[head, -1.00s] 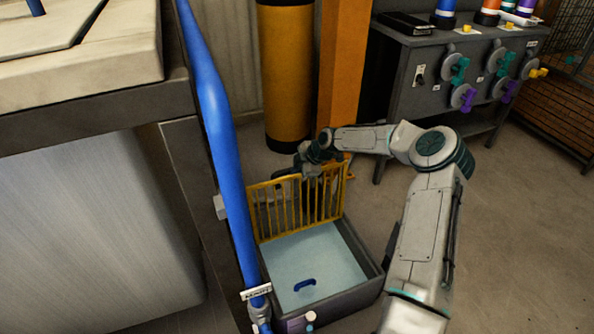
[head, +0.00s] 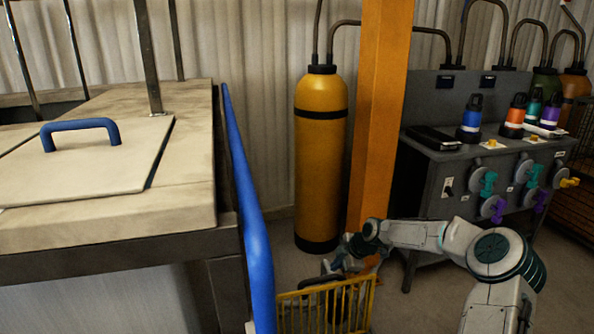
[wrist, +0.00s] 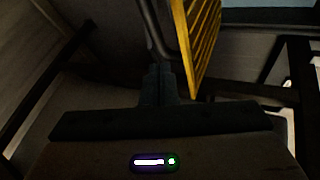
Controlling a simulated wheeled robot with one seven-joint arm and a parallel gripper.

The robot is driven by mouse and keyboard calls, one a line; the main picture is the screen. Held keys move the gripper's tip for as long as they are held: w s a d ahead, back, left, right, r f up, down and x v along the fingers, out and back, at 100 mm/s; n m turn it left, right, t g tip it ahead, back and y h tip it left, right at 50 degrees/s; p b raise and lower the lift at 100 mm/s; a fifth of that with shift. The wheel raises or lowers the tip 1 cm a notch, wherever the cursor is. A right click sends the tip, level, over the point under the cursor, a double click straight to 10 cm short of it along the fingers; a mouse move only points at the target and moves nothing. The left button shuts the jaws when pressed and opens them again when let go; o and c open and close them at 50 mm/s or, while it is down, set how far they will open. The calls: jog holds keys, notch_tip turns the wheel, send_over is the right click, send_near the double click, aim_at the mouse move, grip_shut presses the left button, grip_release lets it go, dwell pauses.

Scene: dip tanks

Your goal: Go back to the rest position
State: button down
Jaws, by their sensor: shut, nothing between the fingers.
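My gripper (head: 338,264) is low in the head view, in front of the orange post, close to the top of a yellow barred rack (head: 352,306). In the wrist view the dark fingers of my gripper (wrist: 163,84) are together with nothing held. The yellow bars (wrist: 201,42) stand just beyond and to the right of the fingers there. A dark curved bar (wrist: 153,28) runs beside them. Whether the fingers touch it, I cannot tell. My arm is bent, reaching in from the lower right.
A bench with a blue-handled lid (head: 80,126) is at left, with a blue rail (head: 247,205) along its side. A yellow cylinder (head: 320,160) and an orange post (head: 382,110) stand behind my gripper. A grey cabinet (head: 430,185) with valves and colored bottles is at right.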

jog(key=s+a+r+m+g+h+p, duration=0.1)
jog(key=s+r+m+h+p, duration=0.35)
jog(key=s+r, duration=0.8)
jog(key=s+a+r+m+g+h+p, duration=0.1)
jog(key=s+r+m+p, duration=0.4)
jog(key=s+r+p, duration=0.7)
jog(key=s+d+r+m+p, duration=0.1)
jog(key=s+r+m+p, duration=0.4)
jog(key=s+r+m, duration=0.5)
jog(key=s+r, duration=0.6)
jog(key=r, duration=0.2)
jog(key=shift+s+t+p, duration=0.15)
jog(key=shift+t+p, duration=0.15)
jog(key=shift+t, duration=0.1)
